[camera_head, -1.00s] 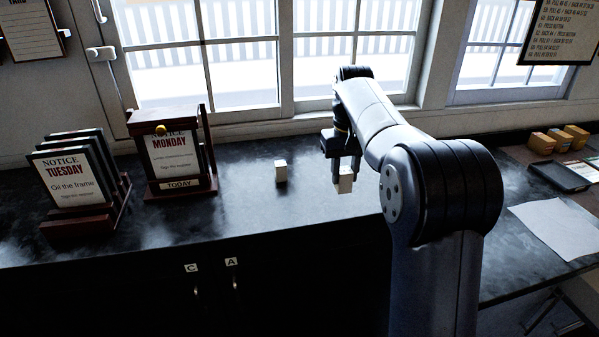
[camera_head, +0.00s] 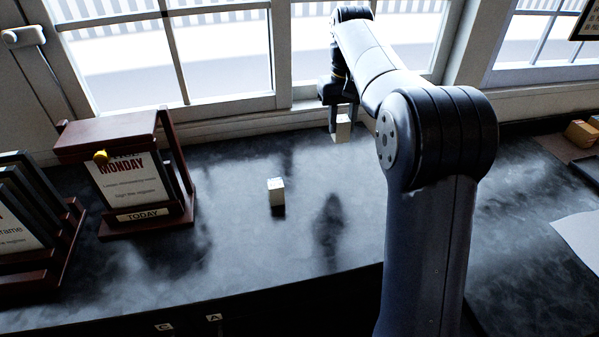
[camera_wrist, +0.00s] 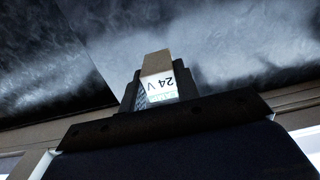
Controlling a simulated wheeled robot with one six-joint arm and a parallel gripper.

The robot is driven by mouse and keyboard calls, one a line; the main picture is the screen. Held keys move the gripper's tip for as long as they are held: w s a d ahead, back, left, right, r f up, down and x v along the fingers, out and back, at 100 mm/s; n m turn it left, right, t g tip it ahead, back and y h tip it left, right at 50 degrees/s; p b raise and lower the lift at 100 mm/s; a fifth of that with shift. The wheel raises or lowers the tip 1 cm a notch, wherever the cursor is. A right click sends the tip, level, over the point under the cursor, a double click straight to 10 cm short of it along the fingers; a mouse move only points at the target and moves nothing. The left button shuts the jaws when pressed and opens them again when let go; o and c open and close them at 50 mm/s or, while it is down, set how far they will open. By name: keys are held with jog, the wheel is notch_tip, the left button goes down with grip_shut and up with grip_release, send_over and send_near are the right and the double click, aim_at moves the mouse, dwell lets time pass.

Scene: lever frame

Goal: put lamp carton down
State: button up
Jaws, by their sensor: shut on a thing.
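The lamp carton (camera_head: 342,128) is a small white and tan box. My gripper (camera_head: 338,118) is shut on it and holds it upright above the counter, close to the window side. In the wrist view the lamp carton (camera_wrist: 160,84) sits between the dark fingers, and its label reads "24 V" upside down. A dark shadow lies on the counter in front of it. A similar small pale carton (camera_head: 276,193) stands alone on the counter, to the left of my gripper and nearer the front.
The dark counter (camera_head: 240,245) is clear around the standing carton. A window (camera_head: 225,60) borders the back. A paper sheet (camera_head: 580,235) lies at right.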

jog(key=shift+w+f, duration=0.2)
jog(key=shift+w, duration=0.1)
notch_tip(320, 180, down, 10)
jog(key=shift+r+p, duration=0.2)
jog(key=shift+p, duration=0.15)
jog(key=shift+f, duration=0.15)
jog(key=o, duration=0.9)
jog(key=shift+o, duration=0.2)
notch_tip(320, 180, up, 12)
jog(key=shift+r, duration=0.2)
